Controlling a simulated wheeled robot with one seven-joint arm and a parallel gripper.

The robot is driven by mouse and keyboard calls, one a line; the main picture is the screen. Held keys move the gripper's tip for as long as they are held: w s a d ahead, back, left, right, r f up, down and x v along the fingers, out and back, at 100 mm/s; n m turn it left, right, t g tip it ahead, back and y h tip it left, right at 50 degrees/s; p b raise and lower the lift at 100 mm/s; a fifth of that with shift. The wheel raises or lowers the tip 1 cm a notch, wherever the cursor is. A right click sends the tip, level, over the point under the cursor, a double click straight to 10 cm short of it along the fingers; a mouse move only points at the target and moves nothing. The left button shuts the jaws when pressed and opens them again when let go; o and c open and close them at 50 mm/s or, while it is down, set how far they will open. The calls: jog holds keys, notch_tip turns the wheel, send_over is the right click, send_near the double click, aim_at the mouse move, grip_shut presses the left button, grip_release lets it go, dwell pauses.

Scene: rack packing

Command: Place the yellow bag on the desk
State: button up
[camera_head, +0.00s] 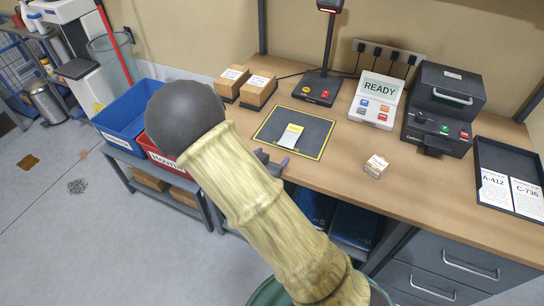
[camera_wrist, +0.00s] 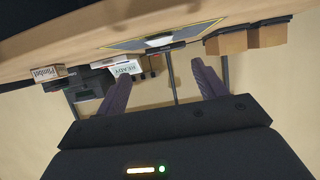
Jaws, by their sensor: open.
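A small pale yellow and white packet (camera_head: 291,135), which looks like the yellow bag, lies on the dark yellow-edged mat (camera_head: 268,118) on the wooden desk (camera_head: 345,150). My gripper (camera_head: 271,163) is at the desk's front edge, just in front of the mat and apart from the packet. My arm hides part of the gripper in the head view. In the wrist view my gripper (camera_wrist: 161,88) has its fingers spread, with nothing held between them.
A small box (camera_head: 376,166) stands to the right of the mat. Behind are two cardboard boxes (camera_head: 245,86), a scanner stand (camera_head: 318,85), a READY display (camera_head: 378,98) and a printer (camera_head: 440,108). A card tray (camera_head: 500,155) lies right. Blue (camera_head: 122,120) and red bins stand left.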

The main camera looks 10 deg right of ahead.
jog(key=shift+y, duration=0.3)
jog(key=s+d+r+n+g+y, duration=0.3)
jog(key=s+r+g, duration=0.1)
jog(key=s, duration=0.4)
jog(key=s+d+r+n+g+y, duration=0.3)
jog(key=s+r+g+y, duration=0.1)
jog(key=s, duration=0.5)
jog(key=shift+n+g, duration=0.3)
jog(key=shift+n, duration=0.1)
jog(key=shift+s+d, duration=0.1)
jog(key=p+v, duration=0.2)
jog(key=shift+w+r+p, duration=0.2)
jog(key=shift+r+p, duration=0.15)
jog(key=shift+r, duration=0.15)
